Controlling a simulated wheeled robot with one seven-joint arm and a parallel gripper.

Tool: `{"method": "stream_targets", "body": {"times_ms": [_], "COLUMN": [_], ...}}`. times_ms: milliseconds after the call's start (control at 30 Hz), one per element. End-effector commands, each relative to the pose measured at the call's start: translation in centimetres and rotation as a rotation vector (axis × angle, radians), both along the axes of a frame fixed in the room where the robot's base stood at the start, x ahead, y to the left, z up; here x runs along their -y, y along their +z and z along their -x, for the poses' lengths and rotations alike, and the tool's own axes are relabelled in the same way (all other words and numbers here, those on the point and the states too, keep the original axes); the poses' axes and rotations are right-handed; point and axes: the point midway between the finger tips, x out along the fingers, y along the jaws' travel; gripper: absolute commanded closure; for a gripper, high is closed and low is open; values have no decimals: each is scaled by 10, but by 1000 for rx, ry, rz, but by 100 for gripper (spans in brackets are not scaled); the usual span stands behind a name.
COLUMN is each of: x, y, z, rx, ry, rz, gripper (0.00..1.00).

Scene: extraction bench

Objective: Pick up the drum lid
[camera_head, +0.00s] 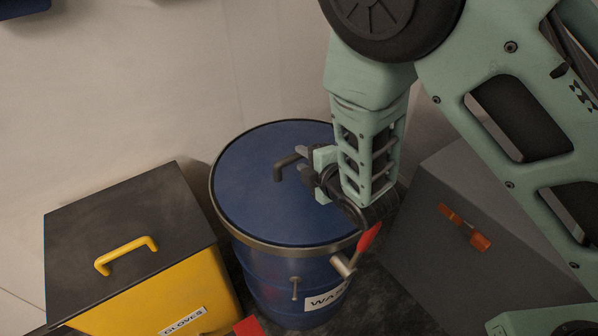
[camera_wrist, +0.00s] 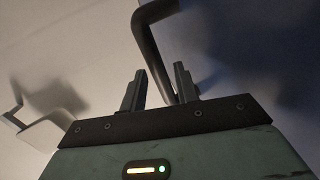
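The drum lid (camera_head: 262,195) is a round blue disc with a metal rim, lying on top of the blue drum (camera_head: 268,274) in the head view. A dark bent handle (camera_head: 284,164) stands up from it. My gripper (camera_head: 304,160) is low over the lid, right beside the handle, and my arm hides the lid's right part. In the wrist view my gripper (camera_wrist: 158,88) has its two fingers spread apart. The dark handle (camera_wrist: 153,50) runs down into the space between them, nearer the right finger. I cannot tell whether a finger touches it.
A yellow bin (camera_head: 165,285) with a dark lid and yellow handle (camera_head: 126,254) stands left of the drum. A grey box (camera_head: 435,265) with an orange latch stands at right. A red-handled metal fitting (camera_head: 368,240) juts from the drum's front right. A wall is behind.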

Motion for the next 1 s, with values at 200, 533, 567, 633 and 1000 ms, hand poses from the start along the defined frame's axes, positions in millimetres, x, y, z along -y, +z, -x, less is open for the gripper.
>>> {"method": "stream_targets", "body": {"times_ms": [200,533,567,633,1000], "x": [-13,-22,-22,-22,-22], "y": [-8,-14,-14,-14,-11], "z": [-28,-42,-42,-42,-43], "rx": [2,0,0,0,3], "ry": [-1,0,0,0,0], "rz": [-1,0,0,0,-4], "gripper": [69,69,69,72,100]}}
